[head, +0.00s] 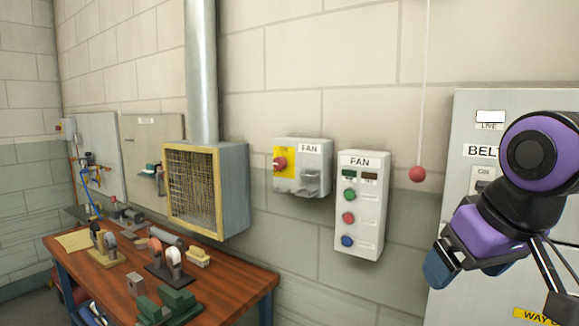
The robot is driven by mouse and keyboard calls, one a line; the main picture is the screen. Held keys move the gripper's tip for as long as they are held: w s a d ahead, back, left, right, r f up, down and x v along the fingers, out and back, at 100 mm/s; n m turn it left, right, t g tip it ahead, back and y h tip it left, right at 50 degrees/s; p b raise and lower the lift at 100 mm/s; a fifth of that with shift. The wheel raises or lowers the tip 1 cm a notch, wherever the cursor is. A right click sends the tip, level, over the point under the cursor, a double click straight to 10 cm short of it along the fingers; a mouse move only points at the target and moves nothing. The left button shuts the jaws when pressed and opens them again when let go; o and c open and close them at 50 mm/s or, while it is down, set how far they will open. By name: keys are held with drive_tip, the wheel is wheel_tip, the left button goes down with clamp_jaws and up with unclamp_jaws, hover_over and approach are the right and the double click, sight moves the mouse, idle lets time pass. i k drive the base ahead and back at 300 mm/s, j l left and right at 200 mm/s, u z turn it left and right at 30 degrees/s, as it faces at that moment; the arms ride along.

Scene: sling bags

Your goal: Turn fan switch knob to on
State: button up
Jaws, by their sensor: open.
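The fan switch box (315,181), labelled FAN, is a grey box on the wall near the middle. A red knob (280,164) sits on its yellow plate (289,152) at the left of its face. The knob's exact setting is too small to read. My gripper (482,242) is at the right, on the purple and black arm, well to the right of the switch box and apart from it. It is open, with no object seen in it; its fingers are only partly clear.
Right of the switch box is a FAN button panel (360,205) with green, red and blue buttons. A red ball (417,174) hangs on a cord. A grey BELT cabinet (466,130) is behind my arm. Lower left are a caged duct box (236,190) and a cluttered wooden workbench (235,292).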

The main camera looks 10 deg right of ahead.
sight(280, 163)
drive_tip(key=i+j+z, duration=0.1)
drive_tip(key=j, duration=0.25)
drive_tip(key=i+j+z, duration=0.1)
drive_tip(key=i+j, duration=0.15)
drive_tip(key=j, duration=0.15)
drive_tip(key=i+j+z, duration=0.1)
drive_tip(key=j, duration=0.3)
drive_tip(key=i, duration=0.1)
